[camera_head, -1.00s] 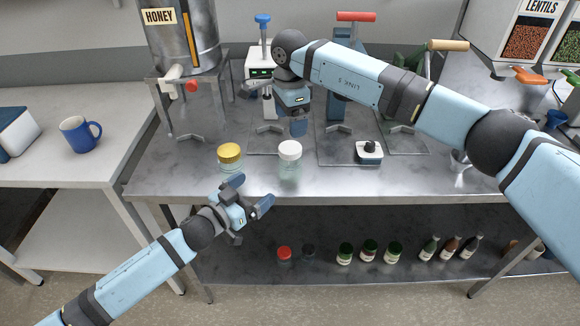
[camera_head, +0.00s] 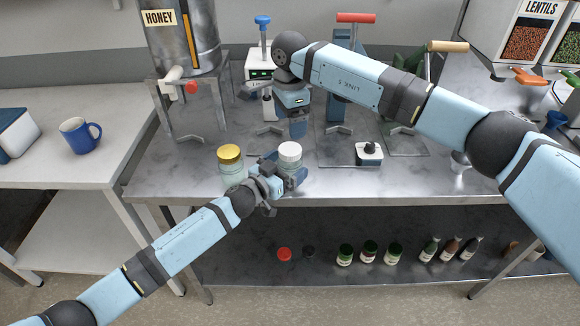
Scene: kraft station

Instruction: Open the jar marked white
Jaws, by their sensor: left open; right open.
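The jar with the white lid (camera_head: 290,151) stands upright on the steel table, its lid on. A jar with a gold lid (camera_head: 230,154) stands to its left. My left gripper (camera_head: 287,172) is open at the white-lidded jar, with its fingers around the glass below the lid. The gripper hides much of the jar body, and I cannot tell whether the fingers touch it.
A honey dispenser (camera_head: 182,40) stands at the back left. Presses, one with a red handle (camera_head: 356,17), stand at the back. A small black-and-white device (camera_head: 368,152) sits right of the jars. A blue mug (camera_head: 80,134) is on the left table. The lower shelf holds several bottles and jars.

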